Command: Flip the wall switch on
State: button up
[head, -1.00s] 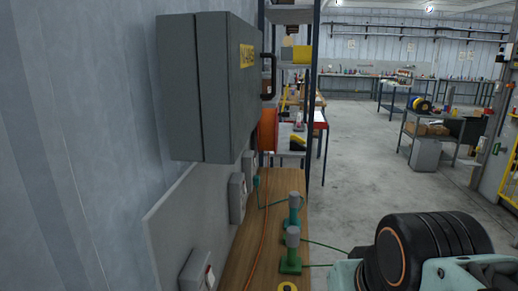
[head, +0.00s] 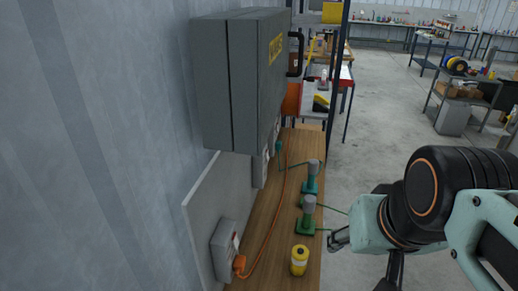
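Grey switch boxes are mounted on a pale panel (head: 208,200) along the wall at left. The nearest box (head: 224,248) has a small red and white mark on its face, and an orange plug and cable at its lower right. Another box (head: 260,168) sits farther along, partly hidden. I cannot tell the lever position of any switch. My arm is at lower right, right of the bench and apart from the boxes. Parts of my gripper (head: 362,258) show below the wrist, mostly hidden; its opening cannot be made out.
A large grey cabinet (head: 240,80) juts from the wall above the panel. The wooden bench (head: 262,215) carries two green posts (head: 308,215) with cables, a yellow cylinder (head: 299,260) and an orange cable. A shelf rack stands behind. Open floor (head: 385,120) lies to the right.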

aim_at(235, 242)
jog(key=u, duration=0.85)
jog(key=k+j+z, duration=0.1)
jog(key=j, duration=0.15)
jog(key=k+l+u, duration=0.1)
jog(key=k, duration=0.3)
jog(key=k+l+u, duration=0.1)
jog(key=k+l, duration=0.15)
jog(key=k, duration=0.15)
jog(key=i+j+z, duration=0.1)
jog(key=i, duration=0.35)
jog(key=i+j+z, duration=0.1)
jog(key=i+j, duration=0.25)
jog(key=i, duration=0.05)
